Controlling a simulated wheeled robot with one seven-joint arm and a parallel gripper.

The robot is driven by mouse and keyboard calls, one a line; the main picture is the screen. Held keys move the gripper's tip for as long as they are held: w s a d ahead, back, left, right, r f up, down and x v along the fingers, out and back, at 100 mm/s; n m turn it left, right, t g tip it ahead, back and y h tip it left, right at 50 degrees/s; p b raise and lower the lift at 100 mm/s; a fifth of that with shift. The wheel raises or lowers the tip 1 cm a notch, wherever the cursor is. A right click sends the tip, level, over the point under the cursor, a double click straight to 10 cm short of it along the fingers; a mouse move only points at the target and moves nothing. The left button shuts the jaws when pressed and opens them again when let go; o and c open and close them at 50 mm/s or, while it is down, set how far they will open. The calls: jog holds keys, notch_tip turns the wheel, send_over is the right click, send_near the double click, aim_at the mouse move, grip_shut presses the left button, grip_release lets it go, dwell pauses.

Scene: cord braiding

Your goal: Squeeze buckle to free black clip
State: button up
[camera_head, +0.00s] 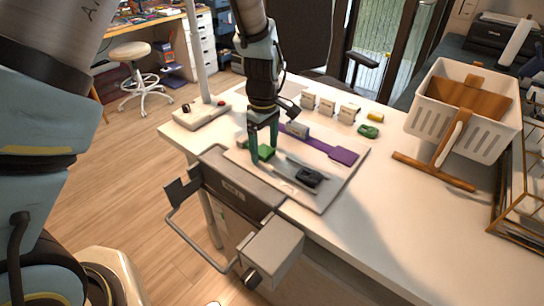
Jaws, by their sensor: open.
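A black clip (309,177) lies on a flat pale board (323,200) on the table, on the near right part of a grey strap (286,174). My gripper (264,156) points down over the left part of the board, left of the black clip and apart from it. Its dark green fingers are open. A small bright green piece (266,152) shows between the fingers; I cannot tell whether they touch it. A purple strap (322,145) with a wide flat end runs across the far side of the board.
Several small pale card-like blocks (326,105) stand behind the board, with a green piece (368,131) and a yellow piece (375,117). A white basket (466,105) with wooden parts stands at right. The table's front right is clear.

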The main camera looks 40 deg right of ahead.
jog(key=shift+r, duration=0.15)
jog(key=shift+r+p, duration=2.9)
jog(key=shift+r, duration=0.5)
jog(key=w+a+r+m, duration=0.1)
jog(key=w+a+r, duration=0.35)
jog(key=a, duration=0.45)
jog(key=w+a+r, duration=0.3)
jog(key=w+a, duration=0.2)
jog(key=a, duration=0.4)
jog(key=s+a+r+m, duration=0.1)
jog(key=s+a+r, duration=0.1)
jog(key=a, duration=0.9)
jog(key=s+a+r+m+t, duration=0.1)
jog(key=a+r+m, duration=0.1)
jog(key=a, duration=0.9)
jog(key=shift+s+a+r+t, duration=0.15)
jog(key=shift+s+r+t, duration=0.15)
jog(key=shift+s, duration=0.05)
